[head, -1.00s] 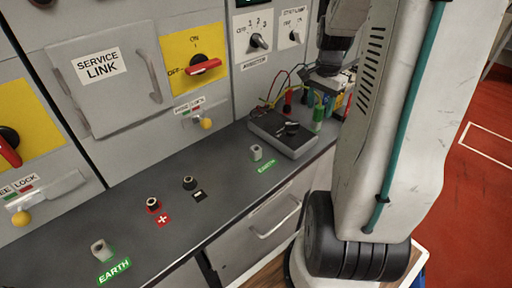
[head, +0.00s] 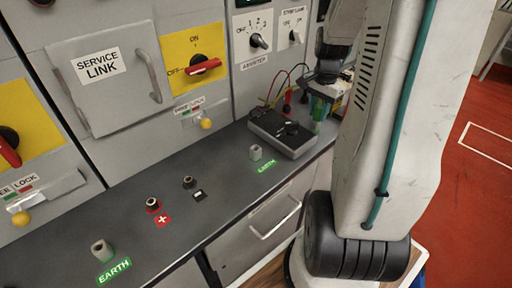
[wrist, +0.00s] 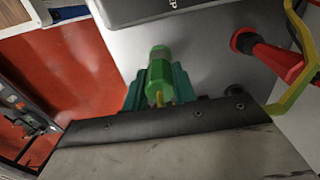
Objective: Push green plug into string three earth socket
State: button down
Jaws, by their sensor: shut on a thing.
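The green plug (wrist: 158,66) stands between the two teal fingers of my gripper (wrist: 159,88) in the wrist view. My gripper is shut on it, with the plug's green end sticking out past the fingertips. In the head view the plug and gripper (head: 320,107) are at the right end of the grey bench, just right of a dark box. A grey socket (head: 255,152) with a green label is on the bench left of the box. Another grey socket (head: 102,250) by an EARTH label is at the lower left. I cannot tell which string either belongs to.
The dark box (head: 280,133) lies on the bench close beside my gripper. A red plug (wrist: 262,52) and a green-yellow cable (wrist: 297,60) are near the fingers.

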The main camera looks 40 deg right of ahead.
jog(key=shift+r, duration=2.4)
jog(key=shift+r, duration=2.45)
